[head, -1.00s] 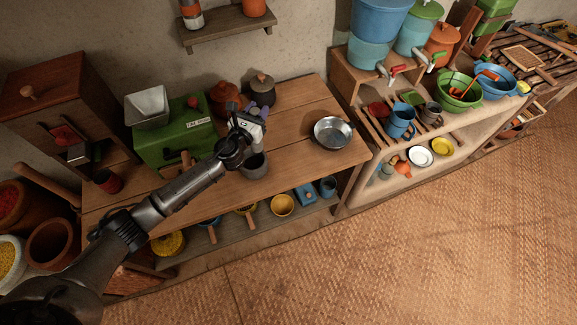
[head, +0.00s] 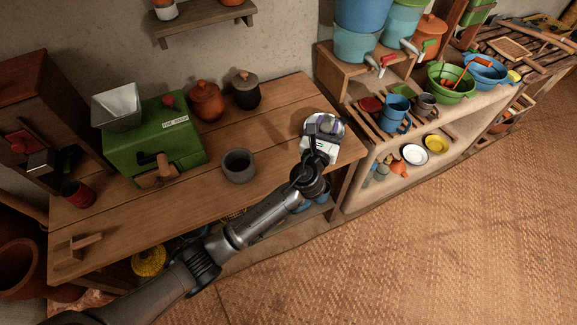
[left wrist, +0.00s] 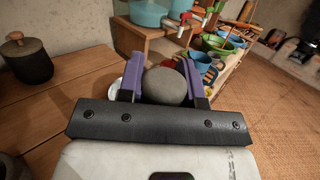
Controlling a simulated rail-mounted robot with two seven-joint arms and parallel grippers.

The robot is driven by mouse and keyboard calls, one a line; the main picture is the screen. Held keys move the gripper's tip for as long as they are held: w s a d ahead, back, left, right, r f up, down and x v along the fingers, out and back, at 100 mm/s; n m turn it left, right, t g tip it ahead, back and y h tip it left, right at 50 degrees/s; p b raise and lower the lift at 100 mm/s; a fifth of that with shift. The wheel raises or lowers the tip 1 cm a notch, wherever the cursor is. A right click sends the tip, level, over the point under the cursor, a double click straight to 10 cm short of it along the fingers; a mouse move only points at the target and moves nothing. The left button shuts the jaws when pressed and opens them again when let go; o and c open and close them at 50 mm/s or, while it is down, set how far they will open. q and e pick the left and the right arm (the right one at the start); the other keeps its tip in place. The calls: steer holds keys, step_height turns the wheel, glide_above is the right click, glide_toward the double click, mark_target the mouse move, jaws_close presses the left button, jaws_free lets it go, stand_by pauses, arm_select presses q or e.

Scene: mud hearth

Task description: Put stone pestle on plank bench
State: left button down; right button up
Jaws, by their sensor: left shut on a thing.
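The stone pestle (left wrist: 166,88) shows in the left wrist view as a rounded dark grey end. My left gripper (left wrist: 163,73) is shut on it, with a purple finger on each side. In the head view my left gripper (head: 326,126) is at the right end of the plank bench (head: 275,130), in front of a shiny metal bowl (head: 311,121) that it partly hides. I cannot tell how far the pestle is above the bench or bowl; its lower part is hidden. The grey stone mortar (head: 238,167) stands on the bench to the left. My right gripper is out of view.
A green mill (head: 150,140), a clay pot (head: 206,101) and a dark lidded jar (head: 246,92) stand along the bench's back. A dish shelf (head: 360,165) adjoins at right. Bare planks lie between mortar and bowl.

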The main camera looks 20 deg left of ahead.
arm_select(q)
steer(key=w+a+f+b, duration=0.2)
steer(key=a+f+b, duration=0.5)
steer(key=a+f, duration=0.4)
steer(key=shift+w+a, duration=0.2)
steer(key=shift+w, duration=0.15)
steer(key=shift+f, duration=0.15)
steer(key=c, duration=0.8)
jaws_free()
